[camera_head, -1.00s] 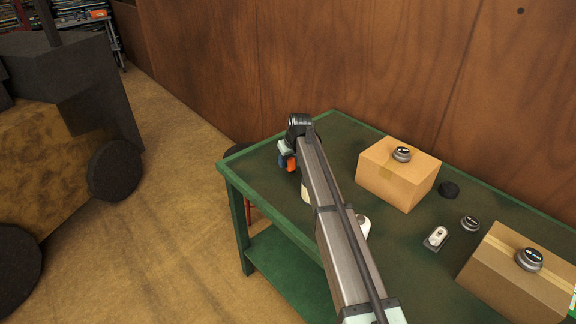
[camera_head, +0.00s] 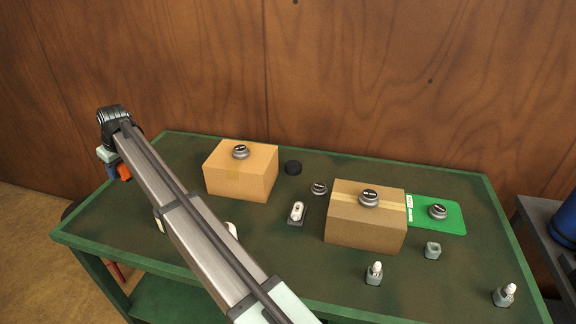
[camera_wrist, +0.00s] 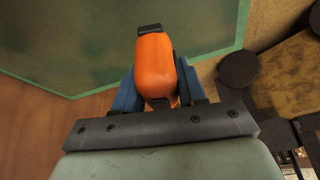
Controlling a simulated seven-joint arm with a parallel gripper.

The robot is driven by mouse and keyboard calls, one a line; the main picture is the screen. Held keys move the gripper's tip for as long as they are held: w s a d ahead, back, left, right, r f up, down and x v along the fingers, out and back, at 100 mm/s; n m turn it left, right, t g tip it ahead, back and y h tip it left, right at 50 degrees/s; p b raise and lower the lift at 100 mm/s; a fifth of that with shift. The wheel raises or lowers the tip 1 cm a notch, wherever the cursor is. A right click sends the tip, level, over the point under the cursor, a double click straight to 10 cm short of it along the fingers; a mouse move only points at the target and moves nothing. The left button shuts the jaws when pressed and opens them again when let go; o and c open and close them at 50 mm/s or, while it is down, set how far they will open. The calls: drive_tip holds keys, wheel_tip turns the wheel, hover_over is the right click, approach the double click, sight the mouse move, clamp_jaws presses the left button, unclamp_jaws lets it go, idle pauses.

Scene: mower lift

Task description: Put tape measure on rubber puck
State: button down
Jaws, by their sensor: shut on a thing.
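My gripper (camera_head: 117,172) is in the head view at the far left, over the left end of the green table. It is shut on the orange tape measure (camera_head: 124,173). In the wrist view the tape measure (camera_wrist: 155,68), orange with black ends, sits between the blue fingers of my gripper (camera_wrist: 156,82). The rubber puck (camera_head: 293,168) appears to be the flat black disc on the table, just right of the left cardboard box. It is well to the right of my gripper, with nothing on it.
The left cardboard box (camera_head: 240,183) stands between my gripper and the puck. A right cardboard box (camera_head: 345,232) stands nearer the front. Both carry grey round tins. Another tin (camera_head: 319,188) and a white item on a dark base (camera_head: 297,212) are near the puck. A green mat (camera_head: 455,222) lies right.

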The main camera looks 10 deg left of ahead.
wheel_tip(320, 180, up, 3)
drive_tip(key=shift+r, duration=0.15)
drive_tip(key=w+d+m, duration=0.1)
drive_tip(key=w+d, duration=0.6)
drive_tip(key=w+d+m+t, duration=0.1)
drive_tip(key=w+d, duration=0.6)
drive_tip(key=w, duration=0.1)
drive_tip(key=w+d+m, duration=0.1)
drive_tip(key=w+d, duration=0.9)
drive_tip(key=d, duration=0.2)
drive_tip(key=w+d+m, duration=0.1)
drive_tip(key=w+d, duration=0.2)
drive_tip(key=d, duration=0.1)
drive_tip(key=w+d+m, duration=0.1)
drive_tip(key=w+d, duration=0.1)
drive_tip(key=d, duration=0.2)
drive_tip(key=shift+w+d+t+h, duration=0.15)
drive_tip(key=shift+w+t+h, duration=0.15)
drive_tip(key=shift+w+t, duration=0.1)
drive_tip(key=w+d+m, duration=0.1)
drive_tip(key=w+d, duration=0.5)
drive_tip(key=d, duration=0.6)
hover_over(292, 163)
wheel_tip(292, 163, down, 4)
drive_tip(key=f, duration=0.1)
drive_tip(key=shift+s+d+f, duration=0.1)
drive_tip(key=shift+f, duration=4.9)
drive_tip(key=shift+f, duration=0.1)
